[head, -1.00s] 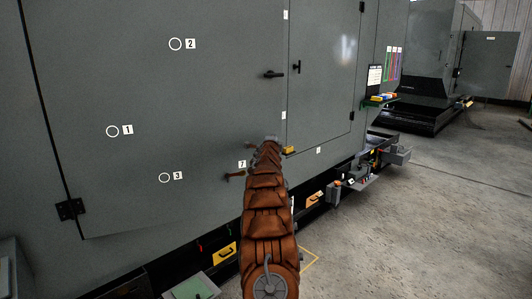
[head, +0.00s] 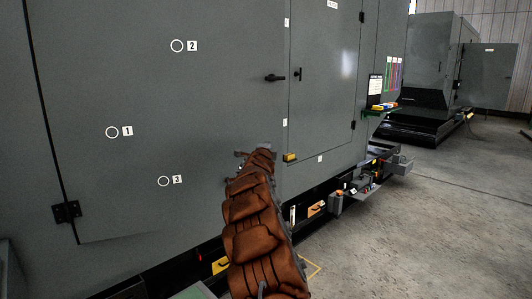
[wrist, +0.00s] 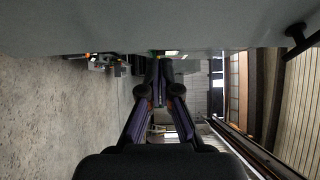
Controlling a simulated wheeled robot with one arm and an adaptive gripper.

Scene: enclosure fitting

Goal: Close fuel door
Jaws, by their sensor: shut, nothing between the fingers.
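No part is marked as the fuel door in words, and I cannot tell for sure which panel it is. A large grey enclosure panel (head: 110,85) with numbered circles 1, 2 and 3 fills the left of the head view; a black hinge (head: 66,211) sits at its lower left. A grey door (head: 325,75) with a black handle (head: 275,78) is flat in the wall to its right. My gripper (wrist: 160,88) is shut and empty in the wrist view, fingers together beside a grey surface (wrist: 130,25). In the head view its fingers are hard to make out at the arm's tip.
A small yellow block (head: 289,157) is on the enclosure right of my arm's tip. A green shelf (head: 381,109) with coloured items juts out farther right. Boxes and brackets line the base. Concrete floor (head: 430,235) is free to the right.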

